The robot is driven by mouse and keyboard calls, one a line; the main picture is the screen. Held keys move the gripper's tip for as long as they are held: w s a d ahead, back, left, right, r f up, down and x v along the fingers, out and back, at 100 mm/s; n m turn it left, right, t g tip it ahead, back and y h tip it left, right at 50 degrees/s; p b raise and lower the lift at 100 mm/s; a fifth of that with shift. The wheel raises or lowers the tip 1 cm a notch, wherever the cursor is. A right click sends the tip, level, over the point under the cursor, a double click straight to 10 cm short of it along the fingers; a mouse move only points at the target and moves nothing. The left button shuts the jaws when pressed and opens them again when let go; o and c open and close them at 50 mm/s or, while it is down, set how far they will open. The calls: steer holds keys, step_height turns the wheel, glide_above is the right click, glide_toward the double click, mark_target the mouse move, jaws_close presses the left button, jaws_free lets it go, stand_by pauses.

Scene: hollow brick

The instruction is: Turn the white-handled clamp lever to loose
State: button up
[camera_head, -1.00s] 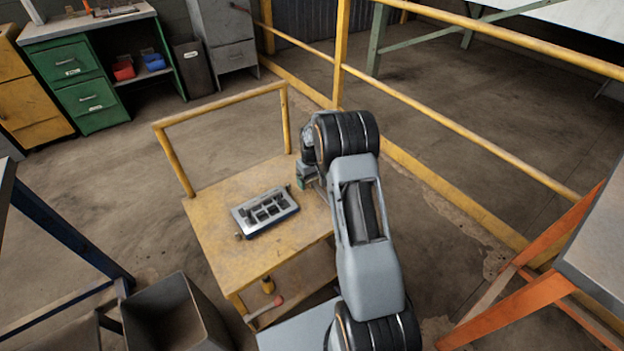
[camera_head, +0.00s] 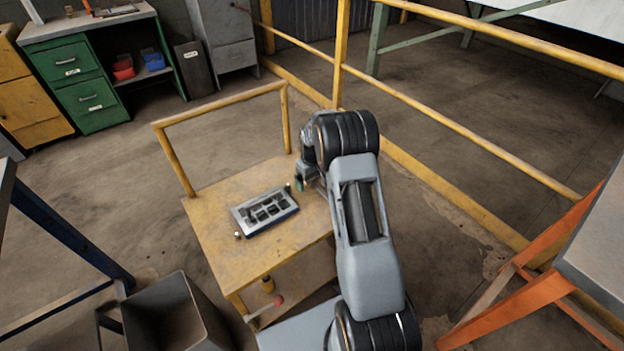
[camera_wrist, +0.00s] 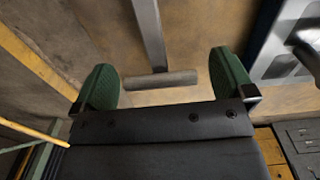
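A grey metal mould with several openings and a blue lower edge (camera_head: 265,211) lies on the yellow cart. Part of it shows at the right of the wrist view (camera_wrist: 290,45). A grey bar ending in a pale grey-brown cylindrical crosspiece (camera_wrist: 160,80) shows in the wrist view; it looks like the clamp lever, though its handle does not look clearly white. My gripper (camera_wrist: 164,82) is open, with green pads on either side of the crosspiece and apart from it. In the head view my gripper (camera_head: 300,184) is beside the mould's right end, small and partly hidden by my arm.
The cart top (camera_head: 215,208) is mostly bare around the mould. The cart's yellow push rail (camera_head: 220,107) rises behind. A yellow guard railing (camera_head: 460,120) runs along the right. A dark bin (camera_head: 175,310) stands in front left. An orange-legged table (camera_head: 530,300) stands at right.

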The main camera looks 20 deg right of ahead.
step_height(320, 180, up, 14)
steer(key=p, duration=0.1)
steer(key=shift+p, duration=0.35)
steer(key=shift+f, duration=0.1)
stand_by(0.6)
